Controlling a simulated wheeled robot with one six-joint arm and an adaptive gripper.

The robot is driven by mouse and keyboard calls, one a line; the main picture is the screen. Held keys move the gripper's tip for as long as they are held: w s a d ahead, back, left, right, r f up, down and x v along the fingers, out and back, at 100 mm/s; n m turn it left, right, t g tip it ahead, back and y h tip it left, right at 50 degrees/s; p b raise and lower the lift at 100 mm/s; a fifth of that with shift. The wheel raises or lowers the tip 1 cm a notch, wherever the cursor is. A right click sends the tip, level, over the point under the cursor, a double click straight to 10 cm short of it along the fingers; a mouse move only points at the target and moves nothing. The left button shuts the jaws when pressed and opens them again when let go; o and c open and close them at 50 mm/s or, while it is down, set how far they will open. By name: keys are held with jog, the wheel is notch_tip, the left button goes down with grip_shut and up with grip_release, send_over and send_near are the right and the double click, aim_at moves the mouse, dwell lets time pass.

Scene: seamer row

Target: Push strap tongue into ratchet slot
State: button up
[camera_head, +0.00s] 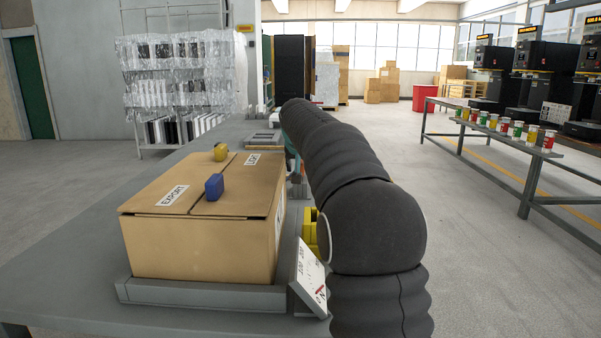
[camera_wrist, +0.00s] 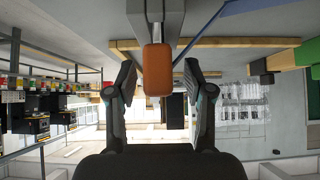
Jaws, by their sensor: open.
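My gripper (camera_wrist: 158,84) is open in the wrist view, with its two dark fingers spread apart. An orange-brown rounded block (camera_wrist: 158,70) shows in the gap between the fingertips, with clear space on both sides. A grey bar-like part (camera_wrist: 155,12) runs from it to the top edge. I cannot tell whether this block is the strap tongue or part of the ratchet. No slot can be made out. In the head view my dark, sleeved arm covers the gripper and the work spot.
A carton (camera_head: 247,235) with a blue block (camera_head: 214,187) and a yellow block (camera_head: 220,152) on top stands on the grey bench (camera_head: 60,268). A tilted sign (camera_head: 310,280) and a yellow part (camera_head: 310,230) sit close to my arm.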

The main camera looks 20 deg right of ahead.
jog(key=shift+x, duration=0.8)
grip_shut()
jog(key=shift+r, duration=0.1)
